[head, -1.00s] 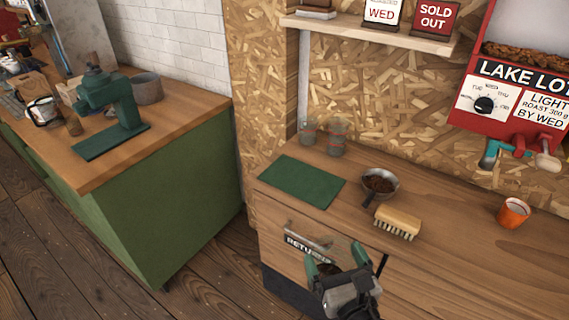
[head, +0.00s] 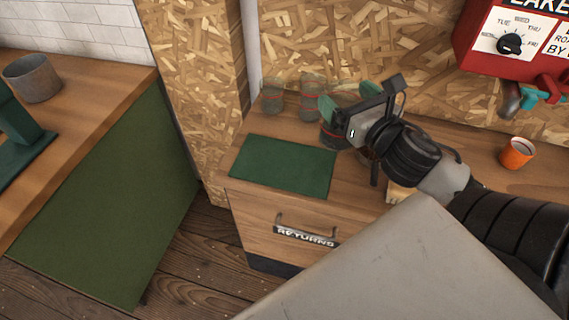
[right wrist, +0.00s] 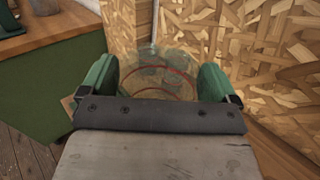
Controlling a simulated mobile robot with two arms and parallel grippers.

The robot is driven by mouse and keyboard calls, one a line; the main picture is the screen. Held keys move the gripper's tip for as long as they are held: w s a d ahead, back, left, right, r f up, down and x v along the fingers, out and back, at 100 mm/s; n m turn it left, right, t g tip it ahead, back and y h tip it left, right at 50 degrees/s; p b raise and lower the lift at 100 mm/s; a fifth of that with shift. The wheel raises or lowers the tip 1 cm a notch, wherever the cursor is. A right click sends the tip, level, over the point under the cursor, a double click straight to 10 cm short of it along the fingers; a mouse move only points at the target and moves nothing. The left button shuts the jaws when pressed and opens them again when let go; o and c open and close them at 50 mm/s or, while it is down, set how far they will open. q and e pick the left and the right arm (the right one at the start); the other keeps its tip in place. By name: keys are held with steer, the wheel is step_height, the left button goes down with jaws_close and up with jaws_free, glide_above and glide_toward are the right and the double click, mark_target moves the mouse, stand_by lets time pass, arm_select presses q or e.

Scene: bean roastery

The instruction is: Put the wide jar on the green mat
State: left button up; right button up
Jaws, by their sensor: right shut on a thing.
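The green mat (head: 283,165) lies bare at the left end of the wooden counter. Clear glass jars with red bands stand behind it: one at the far left (head: 272,98) and one to its right (head: 310,97). My right gripper (head: 358,98) is behind and to the right of the mat, its green fingers shut on a wide clear jar (right wrist: 160,78). That jar fills the gap between the fingers in the right wrist view. In the head view the gripper hides much of it, and whether it touches the counter is unclear. My left gripper is not in view.
A brush (head: 397,193) and the scoop of beans are largely hidden behind my right arm. An orange cup (head: 516,153) stands farther right. A red dispenser (head: 505,45) hangs on the wall. A drawer (head: 300,232) is below the mat.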

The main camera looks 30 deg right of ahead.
steer(key=shift+r, duration=0.35)
steer(key=shift+w+a+f, duration=0.1)
steer(key=shift+w, duration=0.15)
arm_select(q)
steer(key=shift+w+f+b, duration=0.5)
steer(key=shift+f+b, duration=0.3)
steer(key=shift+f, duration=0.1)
arm_select(e)
steer(key=w+a+f, duration=0.7)
steer(key=a+f, duration=0.1)
steer(key=f, duration=0.2)
steer(key=shift+w+a+f, duration=0.15)
steer(key=shift+a+f, duration=0.15)
steer(key=o, duration=1.1)
steer(key=shift+f, duration=0.15)
